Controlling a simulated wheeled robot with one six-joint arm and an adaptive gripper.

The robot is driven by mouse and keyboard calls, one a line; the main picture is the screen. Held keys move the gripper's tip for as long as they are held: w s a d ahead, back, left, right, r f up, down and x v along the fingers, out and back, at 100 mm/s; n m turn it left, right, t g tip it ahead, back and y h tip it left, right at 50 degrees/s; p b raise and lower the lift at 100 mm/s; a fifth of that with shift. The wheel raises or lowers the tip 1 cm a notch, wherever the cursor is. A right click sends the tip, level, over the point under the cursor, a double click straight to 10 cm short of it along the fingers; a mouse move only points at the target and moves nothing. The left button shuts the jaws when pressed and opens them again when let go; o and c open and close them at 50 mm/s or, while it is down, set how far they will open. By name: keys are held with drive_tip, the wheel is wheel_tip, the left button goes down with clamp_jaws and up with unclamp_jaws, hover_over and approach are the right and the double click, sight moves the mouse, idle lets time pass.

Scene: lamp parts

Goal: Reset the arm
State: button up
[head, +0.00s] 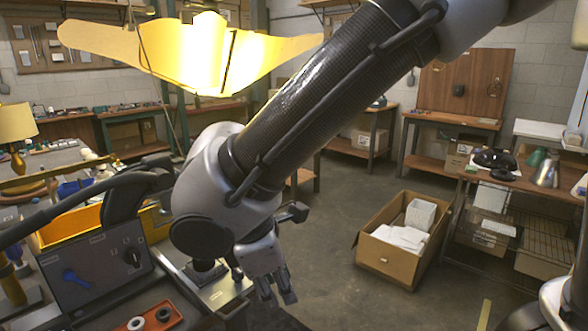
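My arm crosses the picture from the upper right down to the centre left. My gripper (279,297) hangs at its lower end, fingers pointing down, just right of the workbench edge. The two fingers show side by side and seem to hold nothing. The angle does not show whether they are open or shut. The wrist hides part of the bench behind it.
A dark control box (95,268) and a red tray (148,320) with rings are on the left bench. A glowing yellow shade (190,50) hangs above. A cardboard box (390,262) stands on the floor.

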drive_tip(key=w+d+r+m+g+y, duration=0.1)
drive_tip(key=w+d+r+m, duration=0.3)
drive_tip(key=d, duration=0.5)
drive_tip(key=w+d+r+m+g+y, duration=0.1)
drive_tip(key=d+m, duration=0.5)
drive_tip(key=d, duration=0.3)
drive_tip(key=s+d+r+m+t, duration=0.2)
drive_tip(key=d+m, duration=0.3)
drive_tip(key=d, duration=0.6)
drive_tip(key=s+d+r+m+t, duration=0.1)
drive_tip(key=d+r+m, duration=0.2)
drive_tip(key=d, duration=0.8)
drive_tip(key=m, duration=0.2)
drive_tip(key=shift+s+r+m+t, duration=0.25)
drive_tip(key=shift+s+m+t, duration=0.1)
drive_tip(key=shift+m+t, duration=0.05)
